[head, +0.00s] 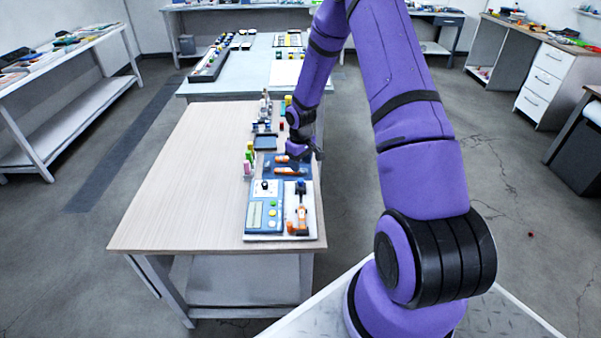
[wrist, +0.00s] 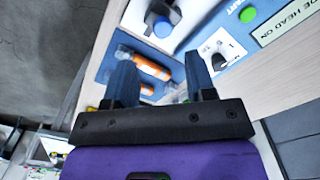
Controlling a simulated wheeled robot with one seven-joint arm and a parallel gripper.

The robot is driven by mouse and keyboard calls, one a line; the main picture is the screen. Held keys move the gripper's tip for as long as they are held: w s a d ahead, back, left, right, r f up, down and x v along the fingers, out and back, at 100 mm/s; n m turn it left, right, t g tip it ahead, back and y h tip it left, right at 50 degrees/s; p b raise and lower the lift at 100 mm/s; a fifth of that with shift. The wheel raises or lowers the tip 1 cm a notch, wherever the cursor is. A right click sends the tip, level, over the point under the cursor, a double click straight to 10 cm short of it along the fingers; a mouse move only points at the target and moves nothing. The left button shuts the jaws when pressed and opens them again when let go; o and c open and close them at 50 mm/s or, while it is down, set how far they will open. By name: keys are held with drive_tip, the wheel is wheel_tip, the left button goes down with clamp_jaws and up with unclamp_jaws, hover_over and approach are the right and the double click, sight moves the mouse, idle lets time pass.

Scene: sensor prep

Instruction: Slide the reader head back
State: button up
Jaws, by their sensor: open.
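My gripper (head: 308,155) is open above the blue mat, farther back than the orange and black part. In the wrist view, its two fingers (wrist: 160,85) are apart with nothing held between them. Orange and white pieces (wrist: 150,68) show on the mat beyond and between the fingers. I cannot tell the exact height.
Small coloured items (head: 249,158) and a dark tray (head: 265,142) stand around the mat. The left of the wooden table (head: 185,190) is clear.

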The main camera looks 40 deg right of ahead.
drive_tip(key=shift+r, duration=2.05)
wheel_tip(320, 180, up, 16)
drive_tip(key=t+h, duration=0.1)
hover_over(300, 179)
drive_tip(key=s+a, duration=0.3)
drive_tip(key=a, duration=0.1)
drive_tip(key=s+a+r+m+t, duration=0.1)
drive_tip(key=s+a+r, duration=0.15)
drive_tip(key=r, duration=0.35)
drive_tip(key=s+a+r, duration=0.2)
drive_tip(key=s+r, duration=0.2)
drive_tip(key=r, duration=0.2)
drive_tip(key=s+a+r+t, duration=0.1)
drive_tip(key=s+a+r, duration=0.1)
drive_tip(key=s, duration=0.5)
drive_tip(key=s+a+r+t, duration=0.1)
drive_tip(key=s+a+r, duration=0.2)
drive_tip(key=s+r, duration=0.2)
drive_tip(key=s+a+r+m+t+y, duration=0.1)
drive_tip(key=s+a+r, duration=0.2)
drive_tip(key=s, duration=0.8)
drive_tip(key=shift+r, duration=0.4)
